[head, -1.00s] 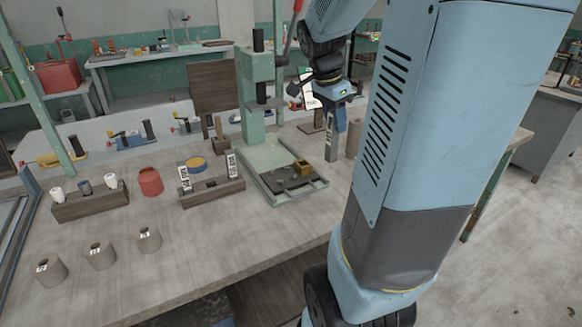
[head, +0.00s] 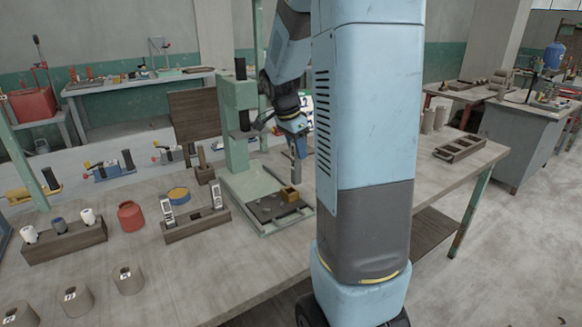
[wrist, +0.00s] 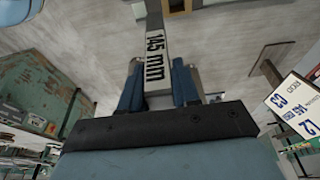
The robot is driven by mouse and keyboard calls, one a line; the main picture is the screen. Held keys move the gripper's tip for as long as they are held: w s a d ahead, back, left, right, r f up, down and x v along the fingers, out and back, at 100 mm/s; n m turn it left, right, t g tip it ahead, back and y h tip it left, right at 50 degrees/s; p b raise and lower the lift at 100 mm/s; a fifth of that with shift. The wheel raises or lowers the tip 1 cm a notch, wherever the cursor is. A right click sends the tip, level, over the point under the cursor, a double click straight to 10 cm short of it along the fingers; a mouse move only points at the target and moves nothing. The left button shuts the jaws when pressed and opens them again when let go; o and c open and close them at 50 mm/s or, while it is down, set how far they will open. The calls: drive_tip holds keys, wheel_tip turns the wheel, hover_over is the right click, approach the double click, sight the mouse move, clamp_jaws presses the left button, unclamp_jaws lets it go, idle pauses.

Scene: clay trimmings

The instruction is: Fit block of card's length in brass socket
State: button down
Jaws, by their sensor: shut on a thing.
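My gripper (head: 297,130) is shut on a grey metal block (head: 299,148), which hangs upright below it, clear of the bench. In the wrist view the block (wrist: 153,45) reads "145 mm" between the two blue fingers (wrist: 158,80). The brass socket (head: 289,194) sits on the dark plate of the green press, below and slightly left of the block. A white card (head: 307,105) stands behind my gripper, partly hidden. The card also shows in the wrist view (wrist: 298,108), tilted, with several numbers I cannot read surely. Two more labelled blocks (head: 167,208) (head: 217,194) stand in a wooden rack (head: 195,229).
The green press column (head: 237,125) rises left of my gripper. A mallet (head: 203,165), a red jar (head: 131,215) and another wooden rack (head: 65,242) stand left. Several clay cylinders (head: 128,279) stand at the front left.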

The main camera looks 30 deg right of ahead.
drive_tip(key=w+f, duration=0.4)
drive_tip(key=f, duration=0.3)
drive_tip(key=shift+f, duration=0.4)
drive_tip(key=c, duration=0.8)
unclamp_jaws()
drive_tip(key=shift+f, duration=0.1)
drive_tip(key=shift+d, duration=0.1)
